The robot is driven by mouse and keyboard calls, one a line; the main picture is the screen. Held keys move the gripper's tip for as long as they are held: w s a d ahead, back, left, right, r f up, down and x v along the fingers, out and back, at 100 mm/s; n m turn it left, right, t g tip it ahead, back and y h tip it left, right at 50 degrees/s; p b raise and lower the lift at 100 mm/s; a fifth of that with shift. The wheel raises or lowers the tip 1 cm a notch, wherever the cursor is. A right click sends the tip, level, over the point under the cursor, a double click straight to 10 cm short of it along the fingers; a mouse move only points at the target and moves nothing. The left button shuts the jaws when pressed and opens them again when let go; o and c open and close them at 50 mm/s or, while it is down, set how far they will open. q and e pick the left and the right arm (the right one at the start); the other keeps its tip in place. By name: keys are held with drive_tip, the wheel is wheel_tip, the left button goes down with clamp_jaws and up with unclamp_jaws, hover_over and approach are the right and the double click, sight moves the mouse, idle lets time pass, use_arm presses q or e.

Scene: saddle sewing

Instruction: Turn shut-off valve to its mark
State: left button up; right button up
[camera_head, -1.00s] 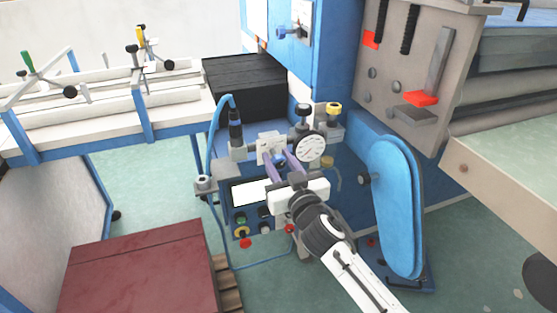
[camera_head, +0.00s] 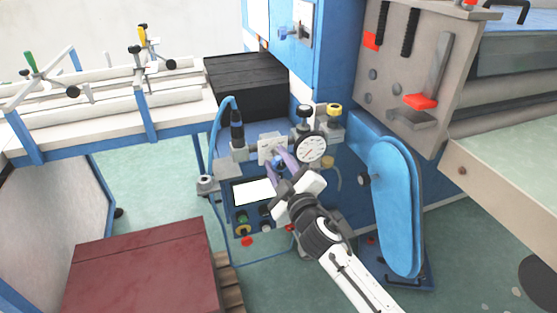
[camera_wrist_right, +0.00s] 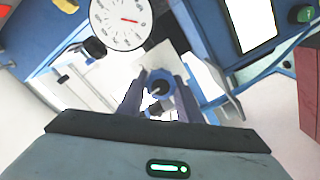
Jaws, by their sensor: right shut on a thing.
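The shut-off valve has a blue knob (camera_wrist_right: 160,86), seen between the fingers in the right wrist view. In the head view it is mostly hidden by my right gripper (camera_head: 280,163), which reaches in from the lower right. My right gripper, also in the right wrist view (camera_wrist_right: 158,92), has its two purple-grey fingers on either side of the knob and is shut on it. A round white dial gauge (camera_head: 312,149) sits just right of the fingers. I cannot make out the valve's mark. My left gripper is not in view.
A lit panel (camera_head: 254,191) with coloured buttons is below left of the gripper. A blue guard (camera_head: 394,205) stands close on the right. A black box (camera_head: 246,86) is behind, and a dark red box (camera_head: 145,268) is front left.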

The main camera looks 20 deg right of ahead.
drive_tip(key=n, duration=0.4)
drive_tip(key=shift+f+n+p, duration=0.1)
drive_tip(key=shift+n+p, duration=0.2)
drive_tip(key=shift+f+n, duration=0.1)
drive_tip(key=shift+n, duration=1.8)
drive_tip(key=o, duration=1)
drive_tip(key=shift+o, duration=0.2)
drive_tip(key=shift+s, duration=0.15)
drive_tip(key=s, duration=1)
drive_tip(key=shift+d, duration=0.15)
